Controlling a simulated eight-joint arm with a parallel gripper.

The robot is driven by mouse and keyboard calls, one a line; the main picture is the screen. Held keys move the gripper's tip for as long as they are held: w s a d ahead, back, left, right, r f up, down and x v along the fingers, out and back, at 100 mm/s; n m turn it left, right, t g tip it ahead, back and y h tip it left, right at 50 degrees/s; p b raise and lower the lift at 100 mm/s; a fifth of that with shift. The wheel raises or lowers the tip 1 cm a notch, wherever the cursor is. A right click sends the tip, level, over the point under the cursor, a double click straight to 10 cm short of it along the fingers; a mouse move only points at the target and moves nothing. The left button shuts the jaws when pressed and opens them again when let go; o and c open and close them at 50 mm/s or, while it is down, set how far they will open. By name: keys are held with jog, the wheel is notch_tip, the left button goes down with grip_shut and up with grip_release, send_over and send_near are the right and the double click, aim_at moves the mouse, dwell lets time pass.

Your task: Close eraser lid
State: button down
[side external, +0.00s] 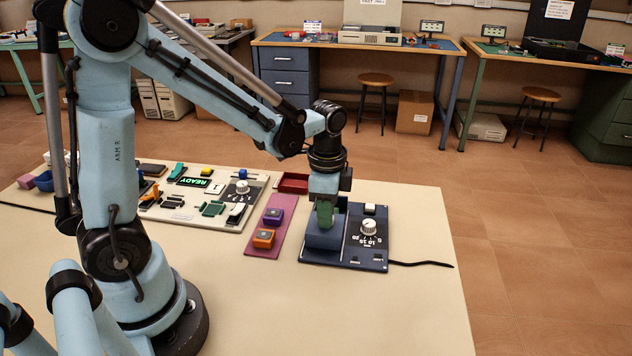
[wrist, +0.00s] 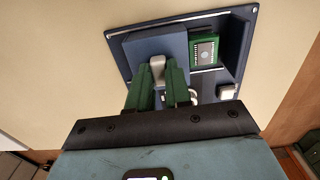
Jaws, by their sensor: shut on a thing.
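The eraser (side external: 372,257) is a dark blue panel box on the table with a white dial and a pale button. Its blue lid (side external: 322,238) is a block at the panel's left side. In the wrist view the lid (wrist: 135,46) has a light grey handle (wrist: 157,66). My gripper (side external: 325,218) has green fingers, seen in the wrist view (wrist: 157,82) on either side of that handle and shut on it. Beside the lid, an uncovered recess shows a green board (wrist: 204,50) with a grey chip. The fingers hide part of the panel.
A pink mat (side external: 271,222) with a purple block (side external: 273,216) and an orange block (side external: 263,239) lies left of the eraser. A red tray (side external: 294,182) is behind it. A cream board (side external: 205,213) with several parts is farther left. The front tabletop is clear.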

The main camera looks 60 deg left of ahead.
jog(key=w+a, duration=0.4)
jog(key=shift+w+a, duration=0.15)
jog(key=shift+w, duration=0.05)
jog(key=c, duration=1.1)
grip_release()
jog(key=shift+o, duration=0.3)
notch_tip(320, 180, up, 12)
jog(key=shift+s, duration=0.1)
jog(key=s+d+f+n+t, duration=0.3)
jog(key=s+d+n+t, duration=0.3)
jog(key=s+n, duration=0.3)
jog(key=shift+s+d+t, duration=0.2)
jog(key=shift+s+t, duration=0.25)
jog(key=shift+t, duration=0.15)
